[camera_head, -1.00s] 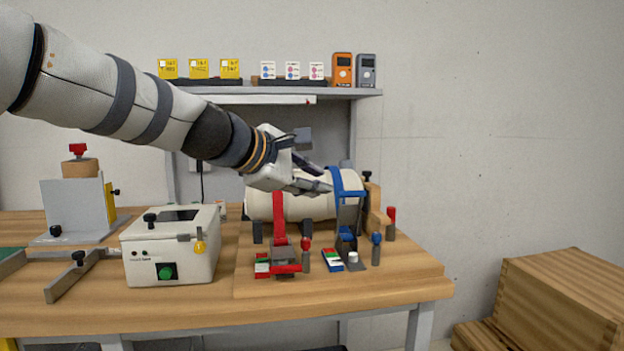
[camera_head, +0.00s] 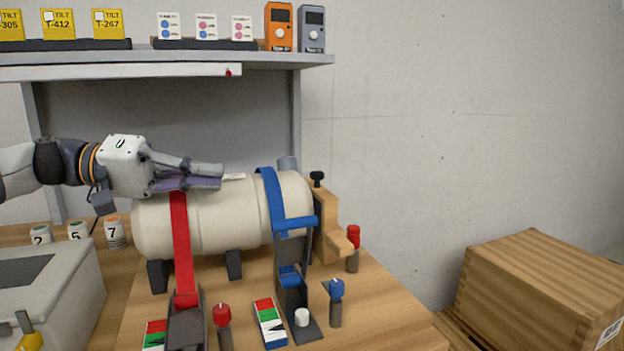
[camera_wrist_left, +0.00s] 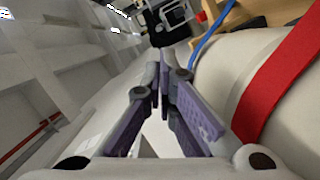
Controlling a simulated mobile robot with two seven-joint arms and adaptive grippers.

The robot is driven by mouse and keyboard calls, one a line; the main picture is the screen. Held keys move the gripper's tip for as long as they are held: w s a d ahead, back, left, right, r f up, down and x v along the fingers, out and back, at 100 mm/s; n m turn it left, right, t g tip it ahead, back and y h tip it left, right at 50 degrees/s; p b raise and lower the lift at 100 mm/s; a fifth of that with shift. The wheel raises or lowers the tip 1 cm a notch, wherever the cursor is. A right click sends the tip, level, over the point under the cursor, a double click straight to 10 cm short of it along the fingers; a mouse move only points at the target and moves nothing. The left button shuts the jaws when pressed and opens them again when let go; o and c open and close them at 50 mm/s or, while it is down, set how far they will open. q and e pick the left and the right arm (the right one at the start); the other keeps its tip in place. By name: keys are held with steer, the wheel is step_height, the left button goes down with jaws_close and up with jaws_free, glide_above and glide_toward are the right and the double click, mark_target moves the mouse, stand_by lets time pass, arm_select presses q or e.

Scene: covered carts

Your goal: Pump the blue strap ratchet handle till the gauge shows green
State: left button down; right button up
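The blue strap (camera_head: 268,190) runs over the right part of a cream cylinder (camera_head: 222,215). Its dark ratchet handle (camera_head: 291,247) stands up at the front, with a blue crossbar (camera_head: 297,226) on top. The gauge beside it (camera_head: 270,322) has red, white and green bands; its dark pointer is too small to read surely. My left gripper (camera_head: 218,176) is empty above the cylinder near the red strap (camera_head: 181,240), left of the blue strap. My right gripper is not in view.
A red ratchet (camera_head: 187,325) and its gauge (camera_head: 153,335) stand front left. Red (camera_head: 222,325) and blue (camera_head: 336,300) knobbed posts flank the ratchets. A wooden block (camera_head: 328,235) is at the cylinder's right end. A shelf (camera_head: 180,65) hangs behind; wooden crates (camera_head: 540,290) stand right.

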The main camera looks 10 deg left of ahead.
arm_select(q)
steer(key=d+f+p, duration=0.1)
steer(key=d+f, duration=0.2)
steer(key=d, duration=0.8)
steer(key=shift+s, duration=0.15)
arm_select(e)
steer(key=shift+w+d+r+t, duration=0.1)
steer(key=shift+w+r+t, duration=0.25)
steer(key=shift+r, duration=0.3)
